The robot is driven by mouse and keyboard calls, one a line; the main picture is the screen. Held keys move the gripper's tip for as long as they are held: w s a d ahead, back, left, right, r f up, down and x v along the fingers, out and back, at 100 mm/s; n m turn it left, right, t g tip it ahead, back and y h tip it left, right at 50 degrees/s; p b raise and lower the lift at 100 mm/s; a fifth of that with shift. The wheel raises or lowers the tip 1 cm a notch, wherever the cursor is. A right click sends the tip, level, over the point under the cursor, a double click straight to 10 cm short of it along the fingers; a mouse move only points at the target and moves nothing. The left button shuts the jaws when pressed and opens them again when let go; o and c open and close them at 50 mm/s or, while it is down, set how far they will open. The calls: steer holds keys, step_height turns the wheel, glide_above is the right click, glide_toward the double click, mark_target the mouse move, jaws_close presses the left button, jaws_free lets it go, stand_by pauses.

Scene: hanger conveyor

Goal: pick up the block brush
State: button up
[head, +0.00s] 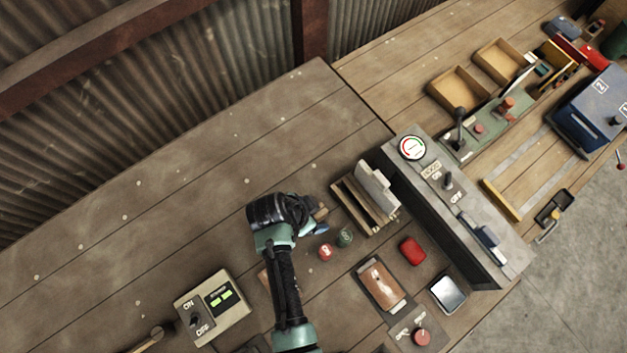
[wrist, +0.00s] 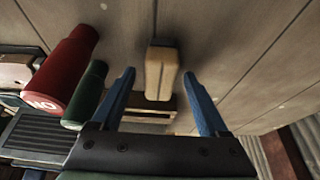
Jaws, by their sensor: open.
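The block brush (wrist: 161,58) shows in the wrist view as a tan wooden block with rounded edges, on the planked bench. In the head view a small tan end of it (head: 320,213) shows beside my gripper (head: 317,226), mostly hidden by my wrist. In the wrist view my gripper (wrist: 159,76) is open, with one blue finger on each side of the brush's line. The brush appears in the gap between the fingertips and beyond them. I cannot tell whether either finger touches it.
A wooden rack (head: 352,205) and the grey control console (head: 440,200) are to the right. The bench's upper left is clear.

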jaws_close()
stand_by(0.4)
step_height(320, 180, up, 10)
steer(key=shift+b, duration=0.7)
